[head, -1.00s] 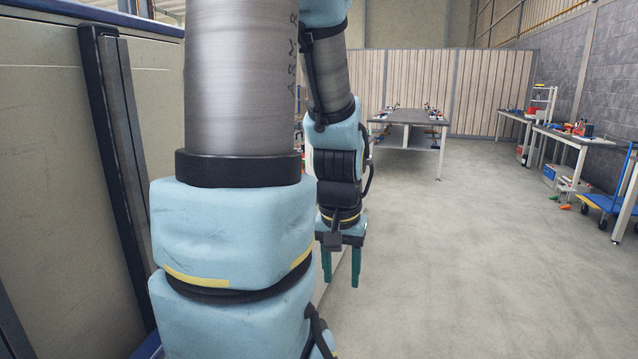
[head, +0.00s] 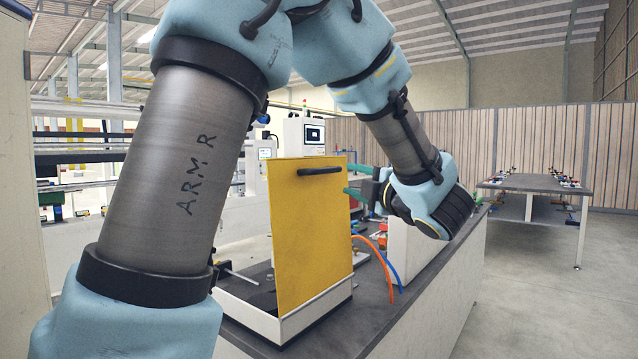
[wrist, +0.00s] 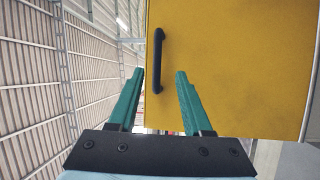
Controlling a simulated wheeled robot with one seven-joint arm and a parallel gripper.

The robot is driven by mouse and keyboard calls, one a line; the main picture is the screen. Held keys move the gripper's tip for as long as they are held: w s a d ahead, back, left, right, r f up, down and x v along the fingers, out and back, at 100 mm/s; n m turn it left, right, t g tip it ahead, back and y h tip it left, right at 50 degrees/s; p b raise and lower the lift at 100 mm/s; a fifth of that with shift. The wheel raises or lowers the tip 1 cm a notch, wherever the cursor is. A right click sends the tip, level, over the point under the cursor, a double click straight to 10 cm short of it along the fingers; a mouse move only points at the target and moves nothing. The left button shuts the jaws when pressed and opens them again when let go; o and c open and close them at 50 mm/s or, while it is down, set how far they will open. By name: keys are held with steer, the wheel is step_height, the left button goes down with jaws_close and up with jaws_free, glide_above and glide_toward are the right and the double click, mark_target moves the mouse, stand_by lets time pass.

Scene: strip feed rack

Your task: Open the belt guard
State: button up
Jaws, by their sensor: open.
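The belt guard is a flat yellow panel (head: 311,235) standing upright at the near side of a low white-edged base on the bench. A black bar handle (head: 320,171) is fixed near its top edge. In the wrist view the yellow panel (wrist: 235,65) fills the right side. There the handle (wrist: 158,60) lines up between the open fingertips of my gripper (wrist: 160,72). I cannot tell how far off it is, and see no contact.
The dark bench top (head: 378,318) runs away to the right. Orange and blue hoses (head: 385,265) and a white box (head: 411,250) are right of the panel. A white machine with a screen (head: 304,135) stands behind. Open floor lies to the right.

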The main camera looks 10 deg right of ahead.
mark_target(329, 171)
steer(key=shift+n+y, duration=0.5)
steer(key=p+x, duration=0.1)
steer(key=x, duration=0.2)
steer(key=p+x, duration=0.1)
steer(key=x, duration=0.2)
steer(key=p+x, duration=0.2)
steer(key=x, duration=0.1)
steer(key=shift+s+a+r, duration=0.2)
steer(key=shift+r, duration=0.05)
steer(key=shift+w+a, duration=0.2)
steer(key=shift+w, duration=0.35)
jaws_close()
